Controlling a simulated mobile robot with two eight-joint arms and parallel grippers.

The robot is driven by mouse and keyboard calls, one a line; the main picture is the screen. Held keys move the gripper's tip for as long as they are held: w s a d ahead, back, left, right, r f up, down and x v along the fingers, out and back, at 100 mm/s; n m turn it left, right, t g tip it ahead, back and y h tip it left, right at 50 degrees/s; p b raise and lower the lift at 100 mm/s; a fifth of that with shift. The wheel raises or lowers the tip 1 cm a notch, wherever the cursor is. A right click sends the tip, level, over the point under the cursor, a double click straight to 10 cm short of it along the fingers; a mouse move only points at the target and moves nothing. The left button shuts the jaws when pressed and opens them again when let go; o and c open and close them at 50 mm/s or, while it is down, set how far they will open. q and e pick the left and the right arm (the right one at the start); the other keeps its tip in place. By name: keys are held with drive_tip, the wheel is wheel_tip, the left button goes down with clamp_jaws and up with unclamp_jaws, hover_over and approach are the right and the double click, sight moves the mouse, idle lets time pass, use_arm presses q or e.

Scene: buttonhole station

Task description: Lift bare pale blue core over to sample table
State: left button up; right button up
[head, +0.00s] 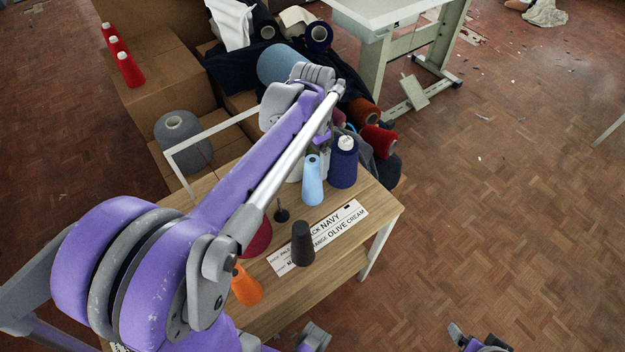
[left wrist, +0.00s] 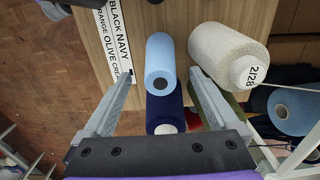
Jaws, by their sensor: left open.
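The bare pale blue core (head: 312,182) stands upright on the wooden table (head: 345,262), just in front of a dark blue spool (head: 343,165). My left gripper (head: 322,143) is above and behind it in the head view, partly hidden by my own arm. In the left wrist view the pale blue core (left wrist: 159,58) lies between the open fingers of my left gripper (left wrist: 161,77), with gaps on both sides. I cannot tell which surface is the sample table.
A cream cone marked 2/28 (left wrist: 228,55) stands close to the right finger. A dark cone (head: 303,243) and an orange cone (head: 246,286) stand nearer on the table, by a printed label strip (head: 350,215). A white-topped table (head: 378,12) stands behind. Floor at right is largely clear.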

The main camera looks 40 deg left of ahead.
sight(312, 179)
use_arm(q)
drive_tip(key=shift+f, duration=1.95)
clamp_jaws()
